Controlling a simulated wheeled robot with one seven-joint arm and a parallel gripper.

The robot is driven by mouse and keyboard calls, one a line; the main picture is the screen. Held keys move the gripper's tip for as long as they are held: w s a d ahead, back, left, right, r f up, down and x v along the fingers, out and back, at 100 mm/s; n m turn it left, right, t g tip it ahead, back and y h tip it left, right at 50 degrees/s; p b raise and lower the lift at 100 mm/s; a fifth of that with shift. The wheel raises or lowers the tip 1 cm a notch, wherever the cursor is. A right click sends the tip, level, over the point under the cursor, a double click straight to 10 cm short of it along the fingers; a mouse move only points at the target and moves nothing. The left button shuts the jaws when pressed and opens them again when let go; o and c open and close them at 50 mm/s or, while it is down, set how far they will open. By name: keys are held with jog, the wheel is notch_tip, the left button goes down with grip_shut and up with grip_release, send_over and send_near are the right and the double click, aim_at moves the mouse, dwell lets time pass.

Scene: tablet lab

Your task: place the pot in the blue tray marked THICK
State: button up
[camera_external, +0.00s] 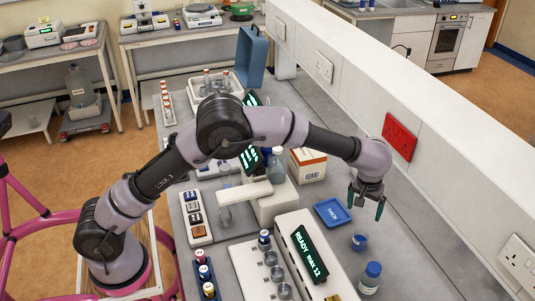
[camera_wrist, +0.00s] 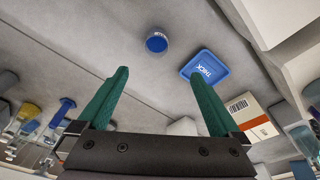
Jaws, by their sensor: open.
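The pot (camera_external: 359,242) is small and round with a blue top. It stands on the grey bench, and in the wrist view the pot (camera_wrist: 156,42) shows ahead of the fingers, between their lines. The blue tray (camera_external: 321,208) marked THICK lies flat and empty on the bench, behind and left of the pot. In the wrist view the tray (camera_wrist: 199,60) is right of the pot, partly beside the right fingertip. My gripper (camera_external: 366,203) has green fingers pointing down, held above the bench. The gripper (camera_wrist: 158,74) is open with nothing between its fingers.
A blue-capped bottle (camera_external: 370,278) stands close in front of the pot. A white device (camera_external: 296,262) with a READY display and round wells lies to the left. A carton (camera_external: 308,166) stands behind the tray. A long white wall ledge (camera_external: 420,170) runs along the right.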

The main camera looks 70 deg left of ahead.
send_near(362, 233)
jog(key=shift+n, duration=0.4)
jog(key=f, duration=0.8)
jog(key=shift+s+d+f, duration=0.1)
jog(key=shift+d+f, duration=0.15)
jog(key=shift+d, duration=0.15)
grip_shut()
jog(key=shift+r, duration=0.6)
notch_tip(362, 233, up, 9)
jog(key=a, duration=0.1)
jog(key=s+a+r+n, duration=0.1)
jog(key=s+a+r, duration=0.1)
jog(key=a, duration=1)
jog(key=shift+a+f, duration=0.15)
jog(key=shift+f, duration=4.45)
